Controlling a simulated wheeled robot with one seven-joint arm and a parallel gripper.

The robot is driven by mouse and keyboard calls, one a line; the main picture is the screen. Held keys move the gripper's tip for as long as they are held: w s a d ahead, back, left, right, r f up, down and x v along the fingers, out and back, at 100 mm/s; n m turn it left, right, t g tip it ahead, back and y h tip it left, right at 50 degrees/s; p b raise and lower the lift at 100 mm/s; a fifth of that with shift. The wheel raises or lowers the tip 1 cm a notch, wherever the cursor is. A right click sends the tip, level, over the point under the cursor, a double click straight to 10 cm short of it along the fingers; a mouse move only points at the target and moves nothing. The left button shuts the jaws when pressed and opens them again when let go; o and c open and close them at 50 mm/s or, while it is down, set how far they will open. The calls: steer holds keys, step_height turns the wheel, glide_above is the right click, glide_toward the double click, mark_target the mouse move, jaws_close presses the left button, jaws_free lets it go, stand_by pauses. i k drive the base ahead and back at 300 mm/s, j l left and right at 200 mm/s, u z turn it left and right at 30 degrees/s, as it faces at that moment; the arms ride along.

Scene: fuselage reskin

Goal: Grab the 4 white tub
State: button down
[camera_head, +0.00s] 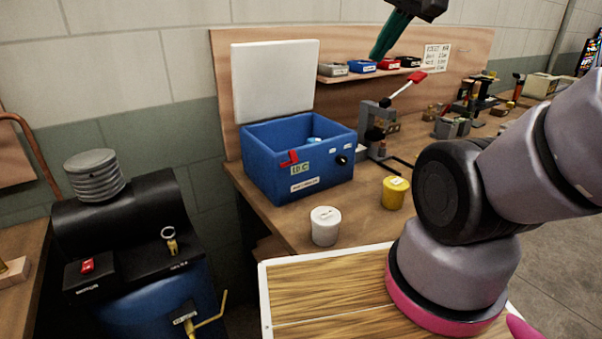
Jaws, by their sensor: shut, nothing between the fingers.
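A small white tub (325,228) with a white lid stands upright on the wooden workbench, near its front edge. Marks on its lid are too small to read. My gripper (378,52) shows at the top middle as dark green fingers pointing down and left below a black body. Its fingers are shut and empty. It is up above the bench, well apart from the white tub, which is lower and to the left in the picture. The upper part of my gripper is cut off by the top edge.
A yellow tub (394,193) stands right of the white tub. A blue box (262,165) with its white lid (275,80) raised stands behind. A shelf (375,75) with small trays and a clamp-like tool (376,130) are farther back. A black-and-blue compressor (130,225) stands left.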

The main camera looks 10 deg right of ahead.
mark_target(325, 219)
steer(key=k+l+z, duration=0.15)
steer(key=k+z, duration=0.3)
steer(key=k+l+z, duration=0.3)
steer(key=z, duration=0.15)
steer(key=k+l, duration=0.05)
steer(key=k, duration=0.05)
